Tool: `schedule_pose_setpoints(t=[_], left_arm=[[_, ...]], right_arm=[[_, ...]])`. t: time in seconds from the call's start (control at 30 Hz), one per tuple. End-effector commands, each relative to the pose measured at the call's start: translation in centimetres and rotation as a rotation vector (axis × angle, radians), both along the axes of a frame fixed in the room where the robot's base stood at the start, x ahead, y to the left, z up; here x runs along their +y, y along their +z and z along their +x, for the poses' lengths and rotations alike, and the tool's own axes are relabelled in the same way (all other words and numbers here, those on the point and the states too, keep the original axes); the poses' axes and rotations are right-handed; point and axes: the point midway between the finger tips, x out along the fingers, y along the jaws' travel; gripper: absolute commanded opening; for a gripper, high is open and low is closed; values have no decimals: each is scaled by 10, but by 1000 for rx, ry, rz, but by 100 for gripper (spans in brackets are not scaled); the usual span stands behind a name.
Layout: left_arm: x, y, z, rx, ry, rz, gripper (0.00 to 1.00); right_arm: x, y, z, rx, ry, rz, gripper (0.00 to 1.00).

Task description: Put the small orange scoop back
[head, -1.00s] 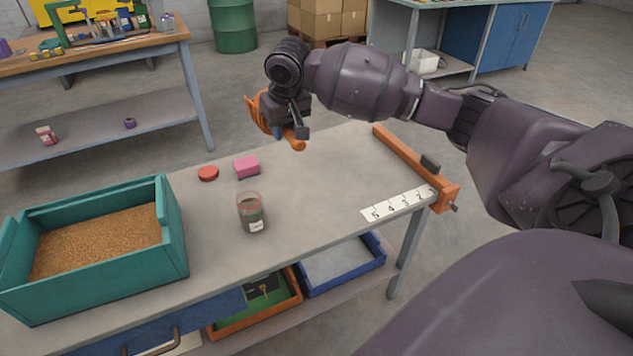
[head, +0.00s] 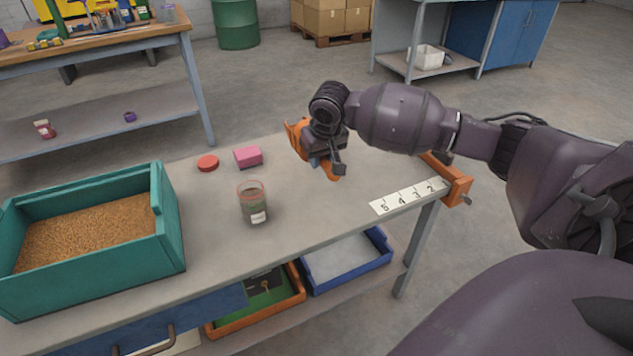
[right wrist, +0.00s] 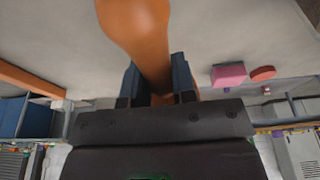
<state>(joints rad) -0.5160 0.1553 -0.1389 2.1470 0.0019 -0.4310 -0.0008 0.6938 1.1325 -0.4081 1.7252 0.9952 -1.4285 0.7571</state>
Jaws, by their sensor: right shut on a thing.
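The small orange scoop (head: 297,137) is in my right gripper (head: 324,163), above the far right part of the workbench in the head view. Its scoop end points to the left and its handle end sticks out below the fingers. In the right wrist view my right gripper (right wrist: 160,85) is shut on the scoop's orange handle (right wrist: 140,40). The gripper and arm partly hide the scoop in the head view. A teal bin (head: 172,215) filled with brown grain stands at the left of the bench. My left gripper is not in view.
A glass jar (head: 253,203) with dark contents, a red lid (head: 207,163) and a pink block (head: 248,156) stand on the workbench (head: 300,225). A numbered strip (head: 408,196) and an orange clamp bar (head: 456,186) are at the right. A blue tray (head: 345,262) sits below.

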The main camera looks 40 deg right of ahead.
Motion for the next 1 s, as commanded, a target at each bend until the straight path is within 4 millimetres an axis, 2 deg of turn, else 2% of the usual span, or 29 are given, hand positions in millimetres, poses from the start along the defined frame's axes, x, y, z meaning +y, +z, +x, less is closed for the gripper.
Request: schedule_pose_setpoints(t=[0.03, 0.33, 0.63, 1.0], left_arm=[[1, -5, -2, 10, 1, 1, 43], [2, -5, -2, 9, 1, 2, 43], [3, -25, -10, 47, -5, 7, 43], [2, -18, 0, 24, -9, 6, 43]], right_arm=[[0, -11, 0, 5, 0, 0, 0], [0, -26, 0, 1, 0, -1, 0], [0, -74, -1, 6, 0, -1, 0], [0, -74, 0, -2, 0, 0, 0]])
